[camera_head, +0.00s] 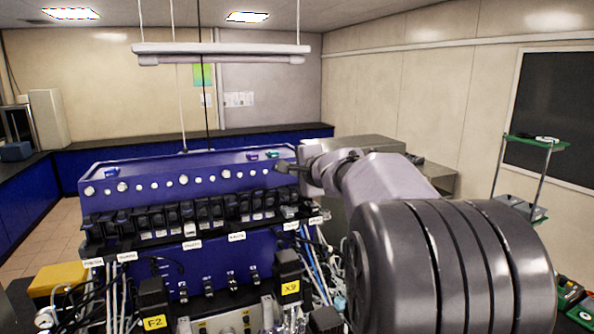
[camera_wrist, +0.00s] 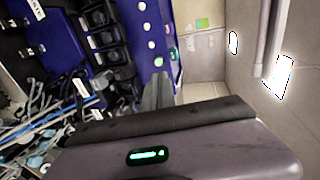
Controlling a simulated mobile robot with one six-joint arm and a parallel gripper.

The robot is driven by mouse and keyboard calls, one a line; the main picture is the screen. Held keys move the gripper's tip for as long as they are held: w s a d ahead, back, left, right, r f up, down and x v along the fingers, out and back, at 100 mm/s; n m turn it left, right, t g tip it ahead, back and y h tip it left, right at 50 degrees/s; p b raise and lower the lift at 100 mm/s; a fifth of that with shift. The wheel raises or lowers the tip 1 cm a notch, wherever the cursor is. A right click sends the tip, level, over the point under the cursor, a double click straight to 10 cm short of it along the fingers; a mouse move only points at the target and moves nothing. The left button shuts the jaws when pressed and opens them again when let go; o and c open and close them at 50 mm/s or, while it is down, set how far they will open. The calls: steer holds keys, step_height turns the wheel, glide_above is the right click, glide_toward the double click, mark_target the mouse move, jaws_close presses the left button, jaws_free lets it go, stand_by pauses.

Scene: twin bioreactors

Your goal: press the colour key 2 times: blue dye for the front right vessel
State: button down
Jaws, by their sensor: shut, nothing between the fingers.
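The blue twin-bioreactor console (camera_head: 160,172) stands ahead in the head view. Its top carries small coloured keys: a blue one (camera_head: 111,172) at the left end, and a purple-blue one (camera_head: 252,156) and a green one (camera_head: 272,154) near the right end. My gripper (camera_head: 281,166) is shut and empty, pointing left over the right end of the console, close to the green key. In the wrist view my gripper (camera_wrist: 158,78) shows as a dark wedge near a green-lit spot (camera_wrist: 158,62). I cannot tell whether it touches anything. The vessels are not clearly visible.
White round knobs (camera_head: 122,187) and a row of black modules (camera_head: 170,219) line the console front. A lamp bar (camera_head: 222,49) hangs above. A green-topped shelf (camera_head: 537,142) stands at right.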

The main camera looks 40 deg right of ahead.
steer(key=shift+x, duration=3.35)
steer(key=shift+w, duration=0.1)
steer(key=shift+p+x, duration=0.5)
steer(key=shift+x, duration=0.8)
steer(key=shift+b+v, duration=0.65)
steer(key=shift+v, duration=0.6)
